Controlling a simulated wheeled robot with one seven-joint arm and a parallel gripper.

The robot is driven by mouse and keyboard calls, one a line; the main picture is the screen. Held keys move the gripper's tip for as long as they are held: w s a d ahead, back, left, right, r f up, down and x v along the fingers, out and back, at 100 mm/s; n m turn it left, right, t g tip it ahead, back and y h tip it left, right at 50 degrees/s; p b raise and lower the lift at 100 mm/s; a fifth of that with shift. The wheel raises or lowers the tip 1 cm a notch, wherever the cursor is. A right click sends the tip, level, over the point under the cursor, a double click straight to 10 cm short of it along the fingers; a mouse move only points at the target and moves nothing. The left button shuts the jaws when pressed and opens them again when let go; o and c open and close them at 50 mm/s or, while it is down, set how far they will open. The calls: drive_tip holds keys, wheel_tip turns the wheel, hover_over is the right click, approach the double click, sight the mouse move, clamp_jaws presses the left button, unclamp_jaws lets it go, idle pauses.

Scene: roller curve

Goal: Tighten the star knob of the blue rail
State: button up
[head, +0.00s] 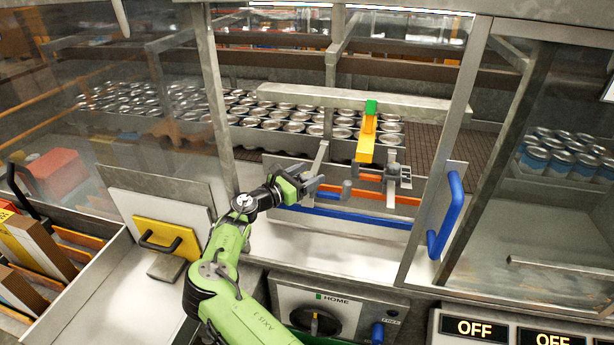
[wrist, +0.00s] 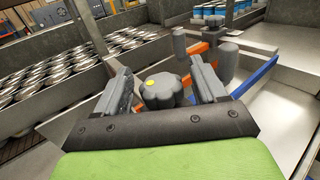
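My gripper (head: 307,186) is at the left end of the blue rail (head: 370,219), inside the opening of the machine. In the wrist view, a grey lobed star knob (wrist: 160,90) with a yellow dot on top sits between the two fingers of the gripper (wrist: 165,88). The fingers stand apart on either side of it, with narrow gaps; contact is not clear. The blue rail (wrist: 256,77) runs away to the right in the wrist view. In the head view the star knob is not clearly visible near my gripper.
An orange rail (head: 407,200) lies behind the blue one, with grey knobs and brackets near it. A yellow piece with a green end (head: 366,138) stands above. Many cans (head: 290,125) fill the conveyor behind. A blue door handle (head: 447,215) is at right.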

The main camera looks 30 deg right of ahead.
sight(301, 179)
drive_tip(key=a, duration=0.2)
drive_tip(key=a+b, duration=0.1)
drive_tip(key=a, duration=0.2)
drive_tip(key=s+a, duration=0.1)
drive_tip(key=a, duration=0.1)
drive_tip(key=shift+a, duration=0.3)
drive_tip(key=shift+d+f, duration=0.1)
